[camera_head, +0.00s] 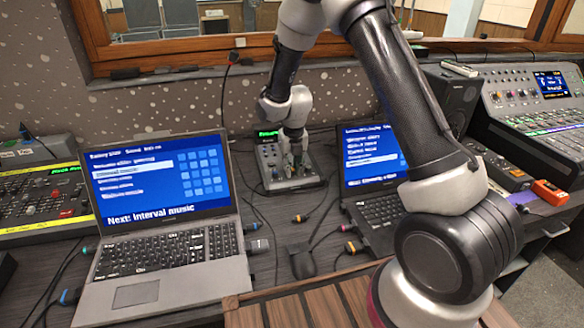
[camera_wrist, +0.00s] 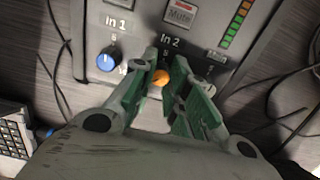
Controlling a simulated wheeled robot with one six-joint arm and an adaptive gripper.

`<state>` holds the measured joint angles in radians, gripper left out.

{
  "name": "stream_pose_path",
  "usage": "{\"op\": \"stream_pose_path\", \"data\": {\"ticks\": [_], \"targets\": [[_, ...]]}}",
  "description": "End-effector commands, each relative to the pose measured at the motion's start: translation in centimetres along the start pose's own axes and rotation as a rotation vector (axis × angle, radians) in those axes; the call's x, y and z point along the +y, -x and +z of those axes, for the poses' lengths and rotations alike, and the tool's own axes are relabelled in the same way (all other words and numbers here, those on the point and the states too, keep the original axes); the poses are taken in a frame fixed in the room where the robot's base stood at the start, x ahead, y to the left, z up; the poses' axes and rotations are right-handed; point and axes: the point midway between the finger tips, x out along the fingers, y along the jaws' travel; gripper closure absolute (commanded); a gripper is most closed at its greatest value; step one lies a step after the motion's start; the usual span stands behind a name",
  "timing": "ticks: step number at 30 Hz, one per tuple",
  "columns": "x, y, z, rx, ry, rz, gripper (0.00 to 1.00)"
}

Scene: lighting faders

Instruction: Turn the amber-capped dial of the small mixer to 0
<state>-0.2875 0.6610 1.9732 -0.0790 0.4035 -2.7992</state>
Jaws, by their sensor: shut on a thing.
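The small mixer (camera_head: 268,158) stands on the desk between two laptops, below the speckled wall. In the wrist view its panel (camera_wrist: 140,14) shows the labels In 1 and In 2. The amber-capped dial (camera_wrist: 161,77) sits below In 2, between my gripper's fingers. My gripper (camera_wrist: 163,84) is shut on this dial, with a green-lined finger on each side. It also shows in the head view (camera_head: 297,166), reaching down onto the mixer. The fingers hide the dial's scale, and I cannot read its setting. A blue-capped dial (camera_wrist: 109,59) is to its left, under In 1.
A left laptop (camera_head: 170,255) and a right laptop (camera_head: 380,210) flank the mixer. A larger mixing desk (camera_head: 535,110) and an orange device (camera_head: 550,192) are at right.

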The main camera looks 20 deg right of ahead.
Motion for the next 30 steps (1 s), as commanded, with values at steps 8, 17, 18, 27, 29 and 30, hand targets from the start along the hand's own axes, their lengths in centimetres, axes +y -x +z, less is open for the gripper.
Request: {"op": "stream_pose_path", "data": {"ticks": [8,17,18,27,29,30], "targets": [[0.0,0.1,0.1,-0.002,0.0,0.0,0.66],[0.0,0.0,0.0,-0.001,-0.001,0.0,0.6],[0.0,0.1,0.0,-0.001,-0.001,0.0,0.6],[0.1,4.5,0.2,-0.006,0.0,0.001,0.6],[0.1,6.0,0.2,-0.006,0.0,0.001,0.6],[0.0,6.8,0.1,-0.006,0.0,0.001,0.6]]}}
